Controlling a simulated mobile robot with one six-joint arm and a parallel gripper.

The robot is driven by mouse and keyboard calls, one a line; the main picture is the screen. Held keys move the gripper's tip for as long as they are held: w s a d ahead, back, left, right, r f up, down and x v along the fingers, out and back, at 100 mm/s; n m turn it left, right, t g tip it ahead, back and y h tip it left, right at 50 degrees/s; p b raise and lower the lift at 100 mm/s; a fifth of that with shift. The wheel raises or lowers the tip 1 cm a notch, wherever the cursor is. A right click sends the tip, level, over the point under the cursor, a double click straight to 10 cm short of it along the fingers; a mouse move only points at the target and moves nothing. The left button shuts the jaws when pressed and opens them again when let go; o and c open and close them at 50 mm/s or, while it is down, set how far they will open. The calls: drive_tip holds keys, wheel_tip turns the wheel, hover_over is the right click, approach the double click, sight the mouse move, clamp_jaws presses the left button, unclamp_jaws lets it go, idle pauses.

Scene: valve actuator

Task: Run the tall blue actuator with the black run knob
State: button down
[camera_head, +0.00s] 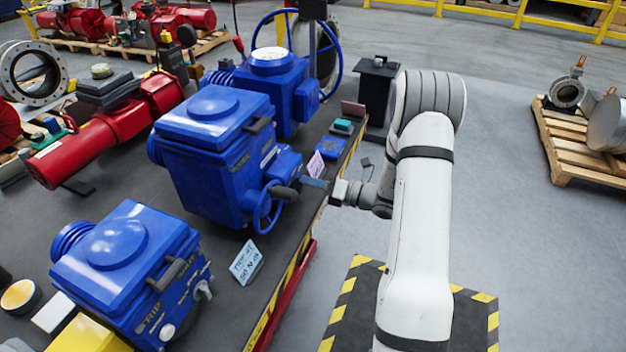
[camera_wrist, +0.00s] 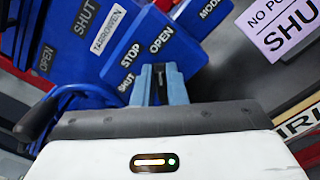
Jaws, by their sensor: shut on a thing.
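The tall blue actuator (camera_head: 212,150) stands in the middle of the dark bench in the head view. Its control face (camera_wrist: 125,50) fills the upper wrist view, with labels including STOP, OPEN and SHUT. My gripper (camera_head: 312,183) reaches it from the right, at the small control box beside the handwheel. In the wrist view my gripper (camera_wrist: 160,78) has its two blue-grey fingers shut on a narrow black knob (camera_wrist: 160,84), between the OPEN and SHUT labels. Most of the knob is hidden by the fingers, and its pointing direction cannot be told.
A blue handwheel (camera_head: 268,208) with a black handle sits just left of my gripper. Another blue actuator (camera_head: 130,270) stands in front and one behind (camera_head: 270,85). A pink card (camera_head: 316,163) and a pale card (camera_head: 246,262) stand on the bench.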

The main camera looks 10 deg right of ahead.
drive_tip(key=shift+a, duration=0.1)
drive_tip(key=c, duration=1.5)
unclamp_jaws()
drive_tip(key=shift+o, duration=0.2)
drive_tip(key=b+v, duration=0.1)
drive_tip(key=v, duration=0.7)
